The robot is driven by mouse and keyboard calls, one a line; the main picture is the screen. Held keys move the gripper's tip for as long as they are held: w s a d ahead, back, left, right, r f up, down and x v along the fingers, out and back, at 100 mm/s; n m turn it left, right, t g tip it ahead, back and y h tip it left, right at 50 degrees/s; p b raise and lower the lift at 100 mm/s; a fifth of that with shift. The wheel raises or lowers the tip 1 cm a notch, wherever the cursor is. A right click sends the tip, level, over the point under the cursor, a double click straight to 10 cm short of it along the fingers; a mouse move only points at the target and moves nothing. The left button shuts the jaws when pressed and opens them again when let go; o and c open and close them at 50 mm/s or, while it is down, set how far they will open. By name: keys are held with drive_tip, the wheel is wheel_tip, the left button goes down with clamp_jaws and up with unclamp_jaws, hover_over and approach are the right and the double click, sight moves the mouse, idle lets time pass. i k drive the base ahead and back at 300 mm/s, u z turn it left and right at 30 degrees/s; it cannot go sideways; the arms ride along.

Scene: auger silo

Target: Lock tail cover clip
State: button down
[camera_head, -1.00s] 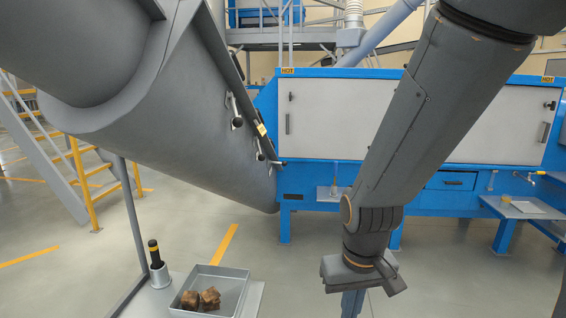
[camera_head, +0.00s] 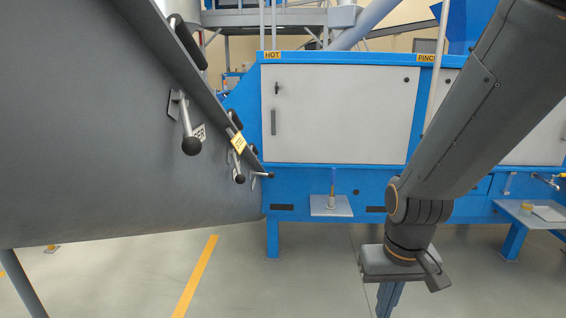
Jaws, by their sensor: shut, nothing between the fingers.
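Several lever clips with black ball knobs sit along the edge of the grey trough (camera_head: 100,150) on the left. The nearest clip (camera_head: 187,125) hangs down with its knob low. A second clip (camera_head: 237,168) hangs further along, and a third clip (camera_head: 262,175) points to the right near the trough's far end. I cannot tell which is the tail cover clip or whether any is locked. My gripper (camera_head: 388,303) points down at the lower right, well apart from the clips. Its fingers are shut and empty, with the tips cut off by the frame's lower edge.
A blue machine with white doors (camera_head: 340,115) stands behind, marked HOT. A small shelf (camera_head: 331,206) with an upright item sticks out from it. A side table (camera_head: 535,218) is at the right. A yellow tag (camera_head: 238,143) is on the trough edge. Floor between trough and gripper is clear.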

sight(271, 175)
drive_tip(key=u, duration=0.2)
drive_tip(key=i, duration=1.1)
drive_tip(key=u, duration=0.3)
